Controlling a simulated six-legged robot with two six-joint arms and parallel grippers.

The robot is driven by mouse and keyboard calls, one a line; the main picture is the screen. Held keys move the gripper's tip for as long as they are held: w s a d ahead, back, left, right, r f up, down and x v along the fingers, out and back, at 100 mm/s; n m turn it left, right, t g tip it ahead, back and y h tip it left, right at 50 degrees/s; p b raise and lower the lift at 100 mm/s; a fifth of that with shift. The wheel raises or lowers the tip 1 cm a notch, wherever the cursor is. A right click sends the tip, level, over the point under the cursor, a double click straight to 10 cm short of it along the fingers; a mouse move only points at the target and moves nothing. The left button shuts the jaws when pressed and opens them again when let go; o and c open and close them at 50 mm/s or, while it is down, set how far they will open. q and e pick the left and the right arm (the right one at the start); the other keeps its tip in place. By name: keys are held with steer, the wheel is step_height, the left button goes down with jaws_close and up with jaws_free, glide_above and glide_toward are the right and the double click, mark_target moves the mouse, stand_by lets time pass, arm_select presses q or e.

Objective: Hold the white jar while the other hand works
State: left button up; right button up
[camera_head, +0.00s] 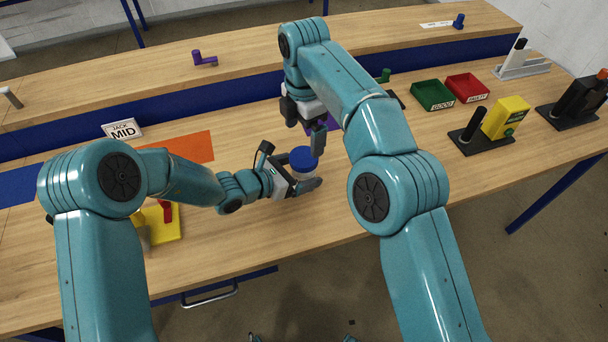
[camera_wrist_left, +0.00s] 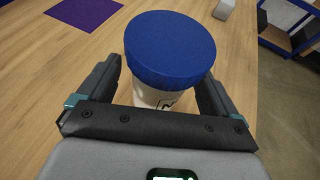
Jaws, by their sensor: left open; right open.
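The white jar (camera_head: 303,172) with a blue lid (camera_head: 303,155) stands upright on the wooden bench. Its lid fills the middle of the left wrist view, with part of the white body (camera_wrist_left: 158,97) below it. My left gripper (camera_head: 306,182) is open, low around the jar, with one finger on each side; whether the fingers touch it is hard to tell. In the left wrist view the left gripper (camera_wrist_left: 166,92) shows the jar between its fingers. My right gripper (camera_head: 303,132) is open and empty, pointing down just above and behind the lid.
A purple mat (camera_wrist_left: 86,10) lies beyond the jar. An orange mat (camera_head: 190,148) and a JACK MID sign (camera_head: 122,129) are to the left. Green (camera_head: 433,95) and red (camera_head: 466,88) trays and a yellow device (camera_head: 507,118) stand to the right. The bench between is mostly clear.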

arm_select(q)
steer(key=b+v, duration=0.1)
steer(key=v, duration=1.4)
steer(key=shift+d, duration=0.1)
